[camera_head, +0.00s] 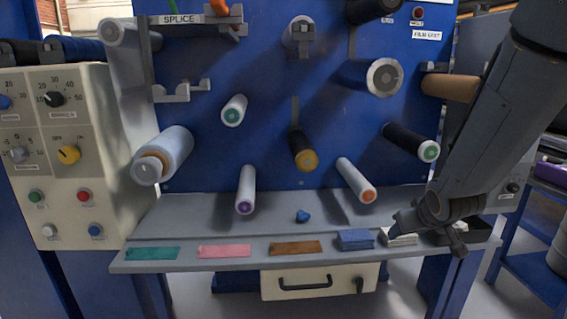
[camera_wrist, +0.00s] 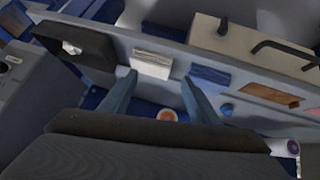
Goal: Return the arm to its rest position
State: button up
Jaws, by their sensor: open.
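My arm (camera_head: 500,110) reaches down from the upper right in the head view. My gripper (camera_head: 398,222) is low over the right part of the grey shelf (camera_head: 190,215), near a white block (camera_head: 400,239). In the wrist view my gripper (camera_wrist: 158,86) has its two bluish fingers spread apart, with nothing held between them. The white block (camera_wrist: 152,63) lies past the fingertips there, and the orange-ended roller (camera_wrist: 167,115) shows between the fingers. Whether the fingers touch the shelf cannot be told.
A blue block (camera_head: 355,239) and brown (camera_head: 296,248), pink (camera_head: 224,250) and green (camera_head: 152,253) pads line the shelf edge. A black tray (camera_head: 480,236) sits at its right end. Rollers stick out of the blue panel (camera_head: 265,130). A control box (camera_head: 70,155) stands left.

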jog(key=s+a+r+n+g+y, duration=0.1)
jog(key=s+a+r+g, duration=0.25)
jog(key=s+a, duration=0.95)
jog(key=s+a+r+n+g+y, duration=0.15)
jog(key=s+a+g, duration=0.35)
jog(key=s+a, duration=0.8)
jog(key=s+d+r+m+h+p, duration=0.1)
jog(key=d+r+m+p, duration=0.2)
jog(key=d+r+p, duration=0.8)
jog(key=shift+s+d+r+m+p, duration=0.3)
jog(key=shift+d+p, duration=0.5)
jog(key=shift+p, duration=3.9)
